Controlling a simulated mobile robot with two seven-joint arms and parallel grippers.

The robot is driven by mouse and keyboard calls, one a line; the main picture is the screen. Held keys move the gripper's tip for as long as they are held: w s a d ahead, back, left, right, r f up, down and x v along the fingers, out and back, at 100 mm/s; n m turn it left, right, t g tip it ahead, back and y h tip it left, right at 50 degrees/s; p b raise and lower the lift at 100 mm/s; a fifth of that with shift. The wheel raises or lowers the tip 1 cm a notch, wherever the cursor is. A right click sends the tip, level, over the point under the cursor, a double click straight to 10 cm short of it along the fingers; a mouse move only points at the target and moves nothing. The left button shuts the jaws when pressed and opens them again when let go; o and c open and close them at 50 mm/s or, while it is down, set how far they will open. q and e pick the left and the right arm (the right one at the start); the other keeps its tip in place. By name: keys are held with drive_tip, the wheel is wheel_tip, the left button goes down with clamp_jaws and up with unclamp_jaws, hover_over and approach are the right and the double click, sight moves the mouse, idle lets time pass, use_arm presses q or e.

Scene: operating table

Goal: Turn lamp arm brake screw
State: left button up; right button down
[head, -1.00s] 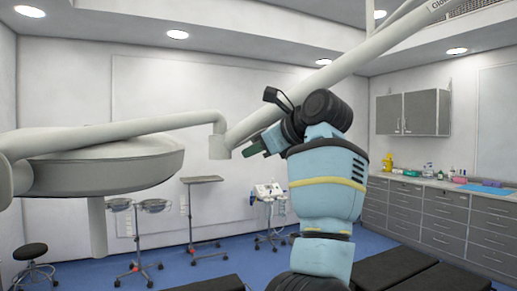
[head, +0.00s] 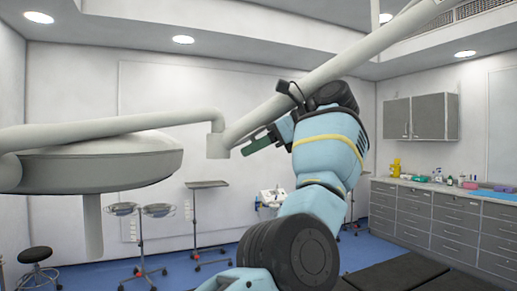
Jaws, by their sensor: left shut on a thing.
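The lamp arm (head: 330,75) slopes from the upper right down to a joint (head: 216,145), where a second arm section runs left over the round lamp head (head: 95,165). The brake screw cannot be made out. My left gripper (head: 272,136) is right of the joint, just below the sloping arm in the picture. It is shut on a narrow dark green thing (head: 257,145), which looks like a tool and points down-left toward the joint. Whether it touches the lamp arm cannot be told. My own wrist hides part of the grip. My right gripper is not in view.
Grey cabinets with a counter (head: 455,186) stand along the right wall. A dark padded table (head: 410,272) is at the lower right. A stand with a tray (head: 207,185), a stand with two basins (head: 140,210) and a stool (head: 36,255) stand behind on blue floor.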

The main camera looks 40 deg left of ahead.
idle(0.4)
use_arm(q)
drive_tip(key=o, duration=1)
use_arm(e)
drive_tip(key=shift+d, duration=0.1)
